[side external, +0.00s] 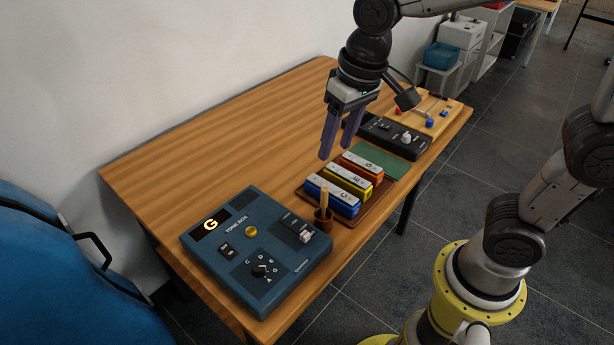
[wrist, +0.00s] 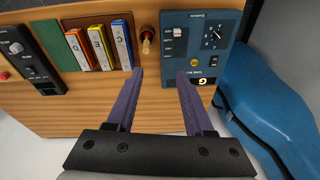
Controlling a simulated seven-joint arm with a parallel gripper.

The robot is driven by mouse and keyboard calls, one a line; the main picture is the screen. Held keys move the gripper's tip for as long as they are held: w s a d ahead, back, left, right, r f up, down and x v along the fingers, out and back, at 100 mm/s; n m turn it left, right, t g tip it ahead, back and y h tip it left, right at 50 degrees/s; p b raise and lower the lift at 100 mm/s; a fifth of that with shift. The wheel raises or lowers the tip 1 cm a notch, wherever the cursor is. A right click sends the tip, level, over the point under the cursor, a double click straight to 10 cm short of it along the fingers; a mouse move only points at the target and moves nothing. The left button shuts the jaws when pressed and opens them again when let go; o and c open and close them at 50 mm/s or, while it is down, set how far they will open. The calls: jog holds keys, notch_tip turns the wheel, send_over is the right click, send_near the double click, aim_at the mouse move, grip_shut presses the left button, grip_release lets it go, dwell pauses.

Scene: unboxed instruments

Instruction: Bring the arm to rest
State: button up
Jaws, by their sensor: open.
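My gripper (side external: 330,138) hangs above the wooden table, its two purple fingers pointing down. In the wrist view my gripper (wrist: 160,74) has its fingers well apart with nothing between them. It is above and behind a brown tray (side external: 304,193) holding blue, yellow and orange chime bars. The wrist view also shows the blue bar (wrist: 121,44), the yellow bar (wrist: 101,47) and the orange bar (wrist: 78,50). The blue tone box (side external: 228,262) stands at the near left of the table with a lit G on its display.
A small wooden cup (side external: 323,218) with a stick stands between the tray and the tone box. A green mat (side external: 381,160), a black device (side external: 394,137) and a wooden board (side external: 445,108) lie farther right. The table's back left (side external: 220,150) is clear, beside a white wall.

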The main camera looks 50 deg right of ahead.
jog(key=s+d+t, duration=0.1)
jog(key=s+d, duration=0.2)
jog(key=s, duration=0.4)
jog(key=s+d+n+t, duration=0.1)
jog(key=s+d+t, duration=0.1)
jog(key=s+d, duration=0.2)
jog(key=s, duration=0.2)
jog(key=shift+s+r+h, duration=0.2)
jog(key=shift+s+h, duration=0.1)
jog(key=shift+s, duration=0.05)
